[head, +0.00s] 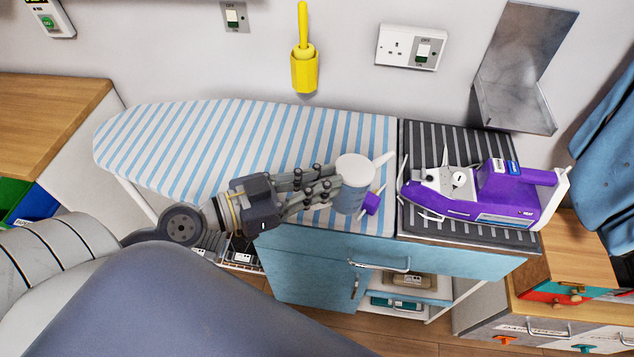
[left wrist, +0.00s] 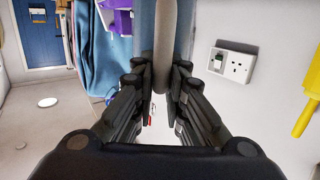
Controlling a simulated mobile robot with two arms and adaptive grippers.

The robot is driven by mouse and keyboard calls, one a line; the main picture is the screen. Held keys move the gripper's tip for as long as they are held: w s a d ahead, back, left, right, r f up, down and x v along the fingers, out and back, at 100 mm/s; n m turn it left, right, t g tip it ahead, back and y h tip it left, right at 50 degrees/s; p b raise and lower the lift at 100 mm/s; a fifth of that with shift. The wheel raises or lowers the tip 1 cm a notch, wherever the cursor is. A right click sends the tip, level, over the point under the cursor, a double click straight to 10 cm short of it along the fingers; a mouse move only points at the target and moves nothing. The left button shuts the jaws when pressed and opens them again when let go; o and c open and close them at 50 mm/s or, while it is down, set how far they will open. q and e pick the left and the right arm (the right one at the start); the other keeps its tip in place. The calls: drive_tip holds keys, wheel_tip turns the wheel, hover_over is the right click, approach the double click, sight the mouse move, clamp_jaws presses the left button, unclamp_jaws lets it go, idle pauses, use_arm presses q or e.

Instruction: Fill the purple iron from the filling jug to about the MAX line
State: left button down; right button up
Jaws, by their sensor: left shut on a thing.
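My left gripper (head: 335,188) is shut on the filling jug (head: 350,201), a grey-blue cup with a white top and a spout pointing right toward the iron. The jug looks upright, left of the iron and apart from it. In the left wrist view the fingers (left wrist: 160,92) close around the jug (left wrist: 165,45). The jug's water level and the iron's MAX line cannot be made out. My right gripper is not in view.
A small purple piece (head: 371,204) shows beside the jug; what it belongs to is unclear. The striped board (head: 230,135) is clear to the left. A metal bracket (head: 515,100) stands behind the iron, and a blue cloth (head: 605,150) hangs at the right.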

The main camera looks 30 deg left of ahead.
sight(341, 170)
use_arm(q)
drive_tip(key=m+g+h, duration=0.1)
drive_tip(key=w+r+m+g+h, duration=0.1)
drive_tip(key=m+g, duration=0.1)
drive_tip(key=m+g+h, duration=0.1)
drive_tip(key=g, duration=0.1)
drive_tip(key=shift+w+d+r+m+h, duration=0.15)
drive_tip(key=shift+d+m+h, duration=0.25)
drive_tip(key=m+g, duration=0.1)
drive_tip(key=m+g+h, duration=0.1)
drive_tip(key=g, duration=0.1)
drive_tip(key=m+g, duration=0.1)
drive_tip(key=g, duration=0.1)
drive_tip(key=shift+w+d+r+m, duration=0.3)
drive_tip(key=shift+w+d, duration=0.1)
drive_tip(key=shift+d+r+m+g+h, duration=0.15)
drive_tip(key=shift+m+g, duration=0.2)
drive_tip(key=shift+g, duration=0.2)
drive_tip(key=shift+d+f+m+g+h, duration=0.15)
drive_tip(key=shift+m+g, duration=0.2)
drive_tip(key=shift+g, duration=0.2)
drive_tip(key=shift+w+r, duration=0.1)
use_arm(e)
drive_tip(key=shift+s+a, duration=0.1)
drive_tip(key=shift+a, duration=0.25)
use_arm(q)
drive_tip(key=shift+r+m+g, duration=0.1)
drive_tip(key=shift+m+g, duration=0.4)
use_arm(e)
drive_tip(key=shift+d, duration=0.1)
